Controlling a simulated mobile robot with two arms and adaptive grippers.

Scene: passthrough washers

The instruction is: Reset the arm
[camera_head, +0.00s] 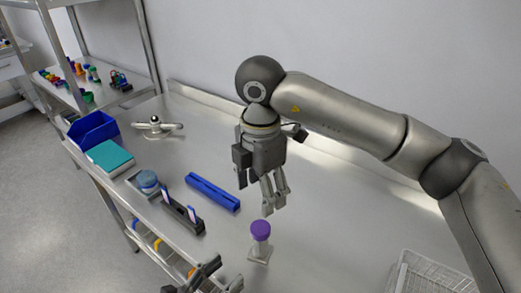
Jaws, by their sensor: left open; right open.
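My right arm (345,110) comes in from the right and bends down over the metal table (330,225). Its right gripper (272,204) points downward, open and empty, a little behind a purple-topped object (260,230) on a small stand. I cannot tell its exact height above the table. My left gripper (208,280) shows only in part at the bottom edge, near the table's front edge, open with nothing visible in it. The rest of the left arm is out of view.
A wire basket (430,275) stands at lower right. Table centre-right is clear.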

